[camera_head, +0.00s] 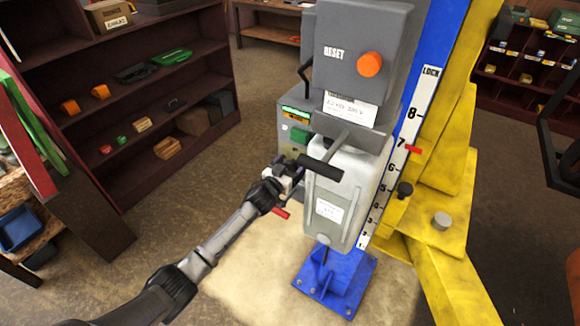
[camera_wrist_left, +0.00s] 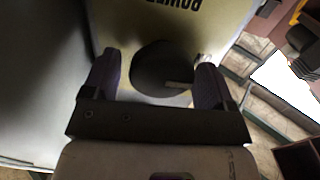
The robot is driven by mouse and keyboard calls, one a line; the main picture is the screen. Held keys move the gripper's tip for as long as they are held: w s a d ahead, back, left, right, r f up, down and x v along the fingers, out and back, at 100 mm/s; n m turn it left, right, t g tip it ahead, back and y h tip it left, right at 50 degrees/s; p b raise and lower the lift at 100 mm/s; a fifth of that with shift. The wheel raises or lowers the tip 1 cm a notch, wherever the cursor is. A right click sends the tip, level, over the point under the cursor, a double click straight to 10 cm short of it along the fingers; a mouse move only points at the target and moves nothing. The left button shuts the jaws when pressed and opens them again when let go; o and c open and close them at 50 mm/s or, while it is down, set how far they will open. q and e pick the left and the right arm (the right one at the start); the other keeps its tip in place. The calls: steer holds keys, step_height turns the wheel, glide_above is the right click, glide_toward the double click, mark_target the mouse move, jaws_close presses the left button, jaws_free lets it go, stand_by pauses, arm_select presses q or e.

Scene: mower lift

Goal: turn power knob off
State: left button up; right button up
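In the left wrist view a dark round power knob (camera_wrist_left: 160,68) with a pale pointer line sits on a cream panel (camera_wrist_left: 225,22), below upside-down lettering that reads as "POWER". My left gripper (camera_wrist_left: 157,85) is at the knob with one purple finger on each side. A gap shows between the left-hand finger and the knob; the right-hand finger is very close to it, and contact is unclear. In the head view my left gripper (camera_head: 288,174) is at the lower front of the grey control box (camera_head: 288,115), and the knob is hidden there. My right gripper is not in view.
A black handle (camera_head: 320,167) on a grey bar juts out just right of my left gripper. A red-tipped part (camera_head: 281,213) lies below it. The RESET box (camera_head: 350,50) with an orange button stands above. A yellow frame (camera_head: 440,215) stands right; shelves (camera_head: 140,75) stand left.

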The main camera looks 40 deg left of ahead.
arm_select(q)
steer(key=c, duration=0.8)
steer(key=shift+m, duration=0.3)
steer(key=m, duration=0.3)
steer(key=shift+d+m, duration=0.2)
steer(key=shift+m, duration=0.2)
steer(key=m, duration=0.4)
steer(key=shift+d+f+m+b, duration=0.1)
steer(key=shift+f+m+b, duration=0.05)
steer(key=shift+m+b, duration=0.2)
steer(key=m, duration=0.5)
steer(key=shift+d+f+b, duration=0.1)
steer(key=shift+f+b, duration=0.05)
steer(key=shift+b, duration=0.15)
steer(key=m, duration=0.3)
steer(key=shift+f, duration=0.1)
steer(key=shift+m, duration=0.65)
